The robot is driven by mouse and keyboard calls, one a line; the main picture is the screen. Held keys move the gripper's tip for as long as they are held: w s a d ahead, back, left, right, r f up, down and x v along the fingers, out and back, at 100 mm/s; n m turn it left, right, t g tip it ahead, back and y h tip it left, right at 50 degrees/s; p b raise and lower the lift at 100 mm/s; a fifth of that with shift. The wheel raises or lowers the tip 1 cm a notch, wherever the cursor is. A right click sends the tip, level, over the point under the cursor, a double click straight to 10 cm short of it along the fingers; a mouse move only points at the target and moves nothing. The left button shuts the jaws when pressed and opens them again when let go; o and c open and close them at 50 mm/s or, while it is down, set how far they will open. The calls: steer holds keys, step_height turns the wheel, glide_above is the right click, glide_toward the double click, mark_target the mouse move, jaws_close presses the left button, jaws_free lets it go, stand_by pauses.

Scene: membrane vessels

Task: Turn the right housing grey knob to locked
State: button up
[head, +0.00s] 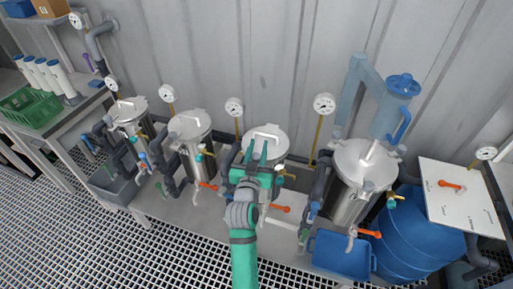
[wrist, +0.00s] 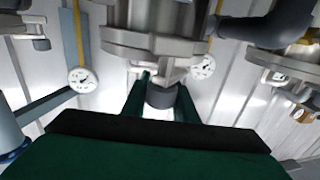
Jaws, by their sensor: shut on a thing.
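My gripper (head: 256,150) is over the third steel housing (head: 273,131) from the left, with its green fingers reaching to the lid. In the wrist view, the fingers stand on both sides of a dark grey knob (wrist: 160,97) and close on it. The knob sits against a metal fitting of the housing (wrist: 165,45). The knob is hidden behind the fingers in the head view, so I cannot tell its turn position. Another steel housing (head: 363,166) stands to the right, with a light handle on its lid.
Two more housings (head: 189,125) stand left on the same bench. Round gauges (head: 324,103) rise on yellow pipes behind. Orange-handled valves (head: 369,233) stick out in front. A blue bin (head: 341,257), blue drum (head: 415,235) and white panel (head: 462,205) are at right. The front grating is clear.

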mark_target(252, 159)
steer(key=m+g+h, duration=0.1)
steer(key=h, duration=0.1)
steer(key=d+m+g+h, duration=0.1)
steer(key=m+h, duration=0.1)
steer(key=h, duration=0.1)
steer(key=m+g+h, duration=0.1)
steer(key=m+h, duration=0.1)
steer(key=shift+s+d+h, duration=0.15)
steer(key=shift+s+h, duration=0.1)
steer(key=shift+h, duration=0.05)
steer(key=shift+s+d+f+m+g+h, duration=0.1)
steer(key=shift+s+d+m+g+h, duration=0.05)
steer(key=shift+m+g+h, duration=0.5)
steer(key=shift+s+d+r+m+g+h, duration=0.1)
steer(key=shift+s+d+m+g+h, duration=0.1)
steer(key=shift+m+g+h, duration=0.4)
steer(key=shift+s+d+f+m+g+h, duration=0.1)
steer(key=shift+d+m+g+h, duration=0.05)
steer(key=shift+m+g+h, duration=0.45)
steer(key=o, duration=1.1)
steer(key=shift+c, duration=0.2)
steer(key=v, duration=1)
steer(key=shift+s+a, duration=0.2)
steer(key=shift+a, duration=0.1)
